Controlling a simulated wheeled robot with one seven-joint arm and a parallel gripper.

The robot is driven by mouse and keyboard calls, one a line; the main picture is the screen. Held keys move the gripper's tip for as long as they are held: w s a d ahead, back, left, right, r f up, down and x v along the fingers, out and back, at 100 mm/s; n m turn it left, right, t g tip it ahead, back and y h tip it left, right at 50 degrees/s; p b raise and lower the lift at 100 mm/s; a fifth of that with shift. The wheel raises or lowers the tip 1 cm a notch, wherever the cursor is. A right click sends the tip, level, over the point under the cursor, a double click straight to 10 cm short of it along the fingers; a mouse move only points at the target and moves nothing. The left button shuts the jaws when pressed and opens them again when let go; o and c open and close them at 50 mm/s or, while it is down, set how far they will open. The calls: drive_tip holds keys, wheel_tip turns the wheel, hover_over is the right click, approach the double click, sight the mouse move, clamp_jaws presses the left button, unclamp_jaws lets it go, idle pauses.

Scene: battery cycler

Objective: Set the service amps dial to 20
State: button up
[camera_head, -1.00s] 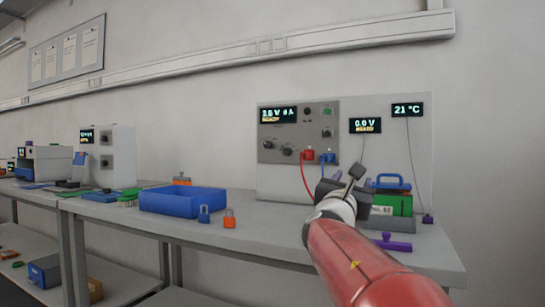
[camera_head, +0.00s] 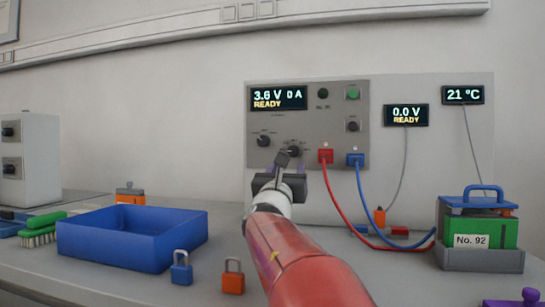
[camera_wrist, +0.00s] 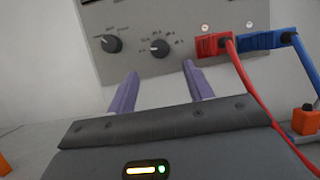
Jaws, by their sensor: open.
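The cycler panel (camera_head: 320,117) is grey, and its display (camera_head: 279,97) reads 3.6 V, 0 A, READY. Two black dials sit low on it: a left dial (camera_head: 263,140) and a right dial (camera_head: 293,151). In the wrist view the left dial (camera_wrist: 111,44) and the right dial (camera_wrist: 160,48) both show with small markings, too blurred to read surely. My gripper (camera_wrist: 160,80) is open and empty. Its two purple fingers stand apart, below and in front of the right dial, with no visible contact. In the head view my gripper (camera_head: 286,170) partly overlaps the panel's lower edge.
A red plug (camera_head: 325,156) and a blue plug (camera_head: 355,159), with trailing cables, are right of the dials. A green battery (camera_head: 480,228) stands at the right. A blue bin (camera_head: 130,240), a blue padlock (camera_head: 181,268) and an orange padlock (camera_head: 233,277) are at the left.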

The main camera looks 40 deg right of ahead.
sight(293, 154)
drive_tip(key=p+x, duration=0.2)
drive_tip(key=x, duration=0.5)
drive_tip(key=shift+w+d+r, duration=0.2)
drive_tip(key=shift+w+d, duration=0.05)
drive_tip(key=c, duration=1)
